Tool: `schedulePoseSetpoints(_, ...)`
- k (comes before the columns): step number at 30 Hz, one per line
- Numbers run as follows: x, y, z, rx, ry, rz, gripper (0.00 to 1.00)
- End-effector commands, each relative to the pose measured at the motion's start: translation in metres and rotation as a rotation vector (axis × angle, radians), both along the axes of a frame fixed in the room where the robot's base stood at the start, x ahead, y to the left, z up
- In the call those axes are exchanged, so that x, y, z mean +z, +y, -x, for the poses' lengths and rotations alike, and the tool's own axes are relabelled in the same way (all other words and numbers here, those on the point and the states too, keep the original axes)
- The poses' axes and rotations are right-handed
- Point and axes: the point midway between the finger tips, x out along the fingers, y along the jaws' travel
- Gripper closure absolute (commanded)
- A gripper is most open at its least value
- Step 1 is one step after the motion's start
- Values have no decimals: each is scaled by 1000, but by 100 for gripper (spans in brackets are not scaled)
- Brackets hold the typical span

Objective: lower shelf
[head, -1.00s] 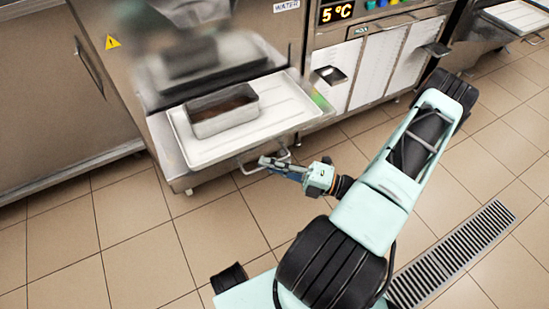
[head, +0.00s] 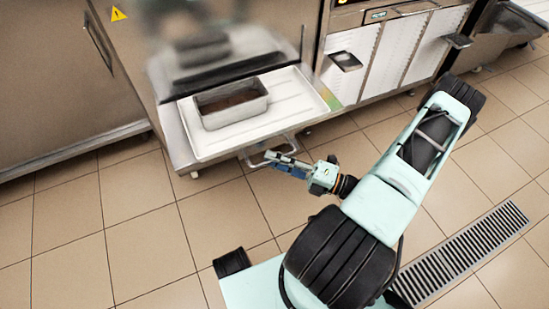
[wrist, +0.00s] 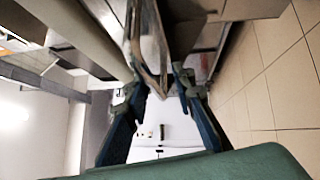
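The shelf (head: 212,146) is a white ribbed board on a metal front, jutting from a steel machine. A steel loaf-shaped pan (head: 233,117) with brown contents sits on it. A metal loop handle (head: 297,143) hangs below the shelf's front edge. My gripper (head: 272,160) is at this handle, below the shelf. In the wrist view, the two fingers of my gripper (wrist: 160,88) are apart, and a shiny metal piece (wrist: 147,45) reaches toward the gap between them. I cannot tell whether the fingers touch the handle.
The steel machine front (head: 130,50) rises behind the shelf, with a cabinet at left. White panels (head: 395,58) and black-topped handles stand at right. A floor drain grate (head: 465,250) lies at lower right. The tiled floor (head: 135,240) in front is clear.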

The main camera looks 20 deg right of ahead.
Motion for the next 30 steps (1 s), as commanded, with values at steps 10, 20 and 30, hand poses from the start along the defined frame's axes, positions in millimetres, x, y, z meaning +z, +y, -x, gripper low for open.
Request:
schedulePoseSetpoints(10,5,0,-1,1,-5,-4,74)
schedulePoseSetpoints(20,49,0,-1,1,-8,-3,74)
schedulePoseSetpoints(30,95,0,-1,1,-9,-5,74)
